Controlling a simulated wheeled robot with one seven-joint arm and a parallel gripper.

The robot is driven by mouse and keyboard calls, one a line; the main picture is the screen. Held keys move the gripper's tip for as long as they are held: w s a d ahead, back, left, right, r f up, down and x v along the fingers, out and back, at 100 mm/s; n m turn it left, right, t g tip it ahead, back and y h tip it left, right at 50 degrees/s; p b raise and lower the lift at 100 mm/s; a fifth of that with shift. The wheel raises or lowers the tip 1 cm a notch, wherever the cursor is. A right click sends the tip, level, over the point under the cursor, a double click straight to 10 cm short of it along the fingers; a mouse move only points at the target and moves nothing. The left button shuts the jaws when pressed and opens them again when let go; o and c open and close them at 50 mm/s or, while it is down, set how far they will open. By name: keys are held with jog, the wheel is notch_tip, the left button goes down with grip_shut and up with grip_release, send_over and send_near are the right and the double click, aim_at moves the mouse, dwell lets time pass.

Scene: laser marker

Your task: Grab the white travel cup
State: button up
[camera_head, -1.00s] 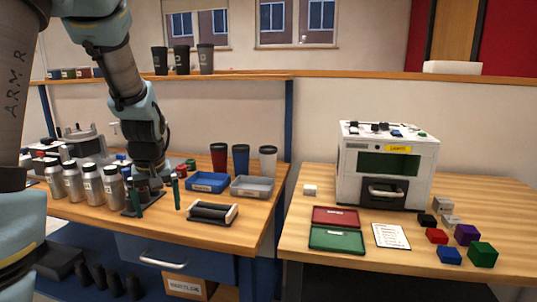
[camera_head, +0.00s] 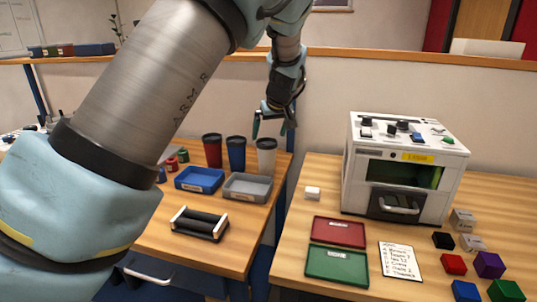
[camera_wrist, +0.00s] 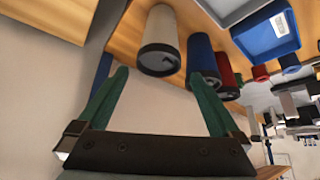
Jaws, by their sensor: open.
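The white travel cup (camera_head: 266,158) with a dark lid stands upright on the left table, at the right end of a row of cups. It also shows in the wrist view (camera_wrist: 162,30), lid towards the camera, just beyond the fingertips. My gripper (camera_head: 271,128) is open and empty, above the white cup and close to its lid in the head view. Its green fingers (camera_wrist: 160,85) are spread apart in the wrist view, with the cup's lid seen between and past them. No contact with the cup shows.
A blue cup (camera_head: 236,154) and a red cup (camera_head: 212,150) stand left of the white cup. A blue tray (camera_head: 200,188) and a grey tray (camera_head: 247,197) lie in front. A white laser machine (camera_head: 357,150) stands on the right table, past a gap.

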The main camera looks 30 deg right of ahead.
aim_at(265, 148)
jog(key=p+x, duration=0.2)
jog(key=x, duration=0.7)
jog(key=shift+w+d+f+p, duration=0.1)
jog(key=shift+d+f+p, duration=0.15)
jog(key=shift+p, duration=0.1)
jog(key=shift+c, duration=0.4)
jog(key=c, duration=0.5)
